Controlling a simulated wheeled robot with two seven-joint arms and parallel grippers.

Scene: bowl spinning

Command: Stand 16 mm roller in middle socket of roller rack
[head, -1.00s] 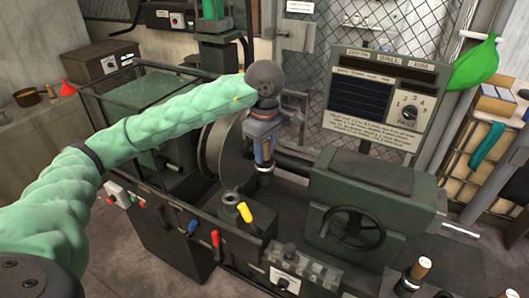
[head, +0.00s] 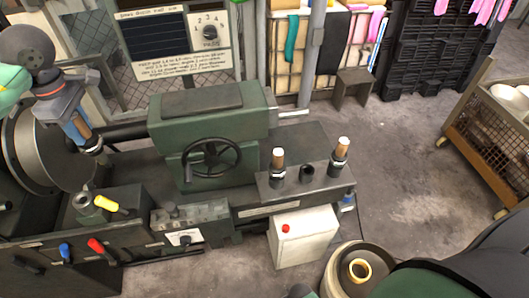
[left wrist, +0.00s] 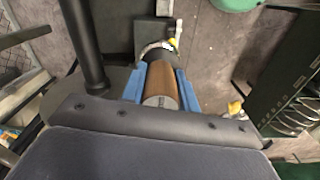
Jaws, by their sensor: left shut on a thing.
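My left gripper (head: 83,130) is at the left of the head view, above the lathe bed. Its blue fingers are shut on a brown roller with a metal end, the 16 mm roller (left wrist: 160,85), which lies between both fingers in the left wrist view. The roller rack (head: 300,194) is a dark block at the right end of the machine. A brown roller (head: 278,160) stands in its left socket and another (head: 341,152) in its right socket. The middle socket (head: 307,172) is empty. The held roller is well left of the rack. My right gripper is not in view.
A green housing with a handwheel (head: 210,160) stands between my left gripper and the rack. Yellow (head: 110,205), red and blue levers stick out at the front left. A white box (head: 303,238) is below the rack. A round drum (head: 345,270) stands at the bottom right.

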